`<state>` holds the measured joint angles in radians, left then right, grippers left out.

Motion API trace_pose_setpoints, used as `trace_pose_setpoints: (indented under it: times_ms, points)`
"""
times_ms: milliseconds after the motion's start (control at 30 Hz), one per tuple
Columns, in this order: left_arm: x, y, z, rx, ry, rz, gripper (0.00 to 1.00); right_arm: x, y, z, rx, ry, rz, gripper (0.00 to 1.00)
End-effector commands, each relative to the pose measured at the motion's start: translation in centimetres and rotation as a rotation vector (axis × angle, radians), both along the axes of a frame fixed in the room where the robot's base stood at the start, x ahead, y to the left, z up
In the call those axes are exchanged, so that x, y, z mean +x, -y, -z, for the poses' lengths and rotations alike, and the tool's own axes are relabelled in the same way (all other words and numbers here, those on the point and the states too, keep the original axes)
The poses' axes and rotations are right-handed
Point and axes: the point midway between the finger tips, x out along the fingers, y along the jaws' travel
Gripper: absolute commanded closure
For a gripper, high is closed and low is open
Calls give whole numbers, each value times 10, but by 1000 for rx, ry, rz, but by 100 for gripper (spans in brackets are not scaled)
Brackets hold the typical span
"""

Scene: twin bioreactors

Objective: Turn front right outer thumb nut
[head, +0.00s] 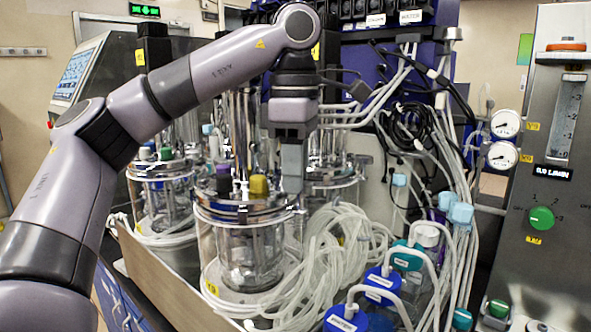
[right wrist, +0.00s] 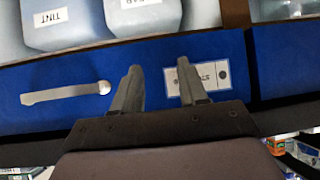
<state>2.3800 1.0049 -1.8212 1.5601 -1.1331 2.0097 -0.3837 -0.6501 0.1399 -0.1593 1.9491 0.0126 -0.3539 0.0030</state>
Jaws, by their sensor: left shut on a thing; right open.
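The front glass vessel (head: 232,255) stands in the middle of the head view under a round metal lid (head: 222,208) with a purple cap and a yellow cap on top. My left gripper (head: 292,184) points straight down at the right edge of this lid. Its fingers are shut on the front right outer thumb nut, which they hide. My right gripper (right wrist: 160,80) is open and empty in the right wrist view, in front of a blue drawer front, far from the vessel's lid.
Coiled clear tubing (head: 335,255) lies right of the vessel, beside blue-capped bottles (head: 383,283). Another glass vessel (head: 165,195) stands behind left. A gas panel (head: 550,150) stands at the right. The blue drawer front (right wrist: 60,115) has a metal handle (right wrist: 66,93).

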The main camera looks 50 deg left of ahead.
Motion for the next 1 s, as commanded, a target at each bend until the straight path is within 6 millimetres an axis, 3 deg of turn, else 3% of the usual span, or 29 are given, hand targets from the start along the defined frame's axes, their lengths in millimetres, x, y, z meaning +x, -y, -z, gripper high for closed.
trace_pose_setpoints:
  times_ms: [1000]
  points:
    - [-3, 5, -1, 0, 1, -956, 100, 0, 0, 0, 0, 1, 0, 57]
